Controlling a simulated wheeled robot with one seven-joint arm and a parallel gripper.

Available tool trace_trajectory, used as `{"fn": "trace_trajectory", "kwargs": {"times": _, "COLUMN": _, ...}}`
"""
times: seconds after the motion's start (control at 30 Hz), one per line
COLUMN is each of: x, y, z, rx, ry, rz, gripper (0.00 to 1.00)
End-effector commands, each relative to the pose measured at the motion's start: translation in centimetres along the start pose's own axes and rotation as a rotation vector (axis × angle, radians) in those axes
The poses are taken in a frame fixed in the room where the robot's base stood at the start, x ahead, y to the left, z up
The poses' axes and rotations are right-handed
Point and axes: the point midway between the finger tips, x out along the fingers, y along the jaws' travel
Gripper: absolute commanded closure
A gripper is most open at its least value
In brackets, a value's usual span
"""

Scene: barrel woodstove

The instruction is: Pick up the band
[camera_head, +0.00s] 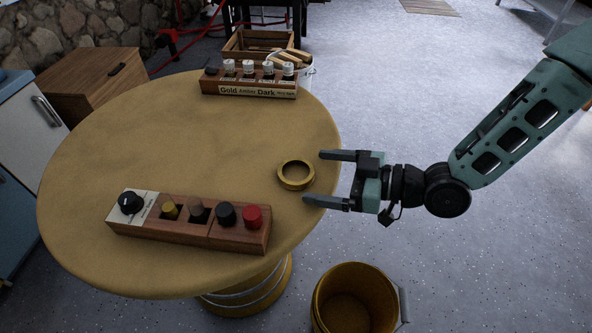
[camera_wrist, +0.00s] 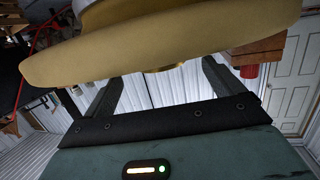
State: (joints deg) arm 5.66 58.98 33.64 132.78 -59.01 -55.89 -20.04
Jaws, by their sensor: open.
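The band (camera_head: 296,175) is a brass-coloured ring lying flat near the right edge of the round tan table (camera_head: 150,120). My gripper (camera_head: 322,177) is open and empty, just right of the band at the table's edge. Its two fingers point left toward the band, one toward the far side and one toward the near side. The band does not appear between the fingers.
A wooden block with a dial and several knobs (camera_head: 190,220) stands at the table's front. A wooden rack of small bottles (camera_head: 248,82) stands at the back. A yellow bucket (camera_head: 355,300) is on the floor below my gripper. The table's middle is clear.

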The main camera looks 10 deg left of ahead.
Motion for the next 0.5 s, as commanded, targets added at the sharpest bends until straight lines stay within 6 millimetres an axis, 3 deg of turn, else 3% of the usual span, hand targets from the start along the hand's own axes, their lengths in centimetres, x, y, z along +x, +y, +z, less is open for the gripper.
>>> {"fn": "trace_trajectory", "kwargs": {"times": 0.23, "x": 3.6, "y": -0.2, "z": -0.5, "rx": -0.001, "ry": 0.001, "rz": -0.002, "gripper": 0.07}}
{"fn": "trace_trajectory", "kwargs": {"times": 0.5, "x": 4.5, "y": -0.2, "z": -0.5, "rx": 0.0, "ry": 0.0, "rz": 0.0, "gripper": 0.07}}
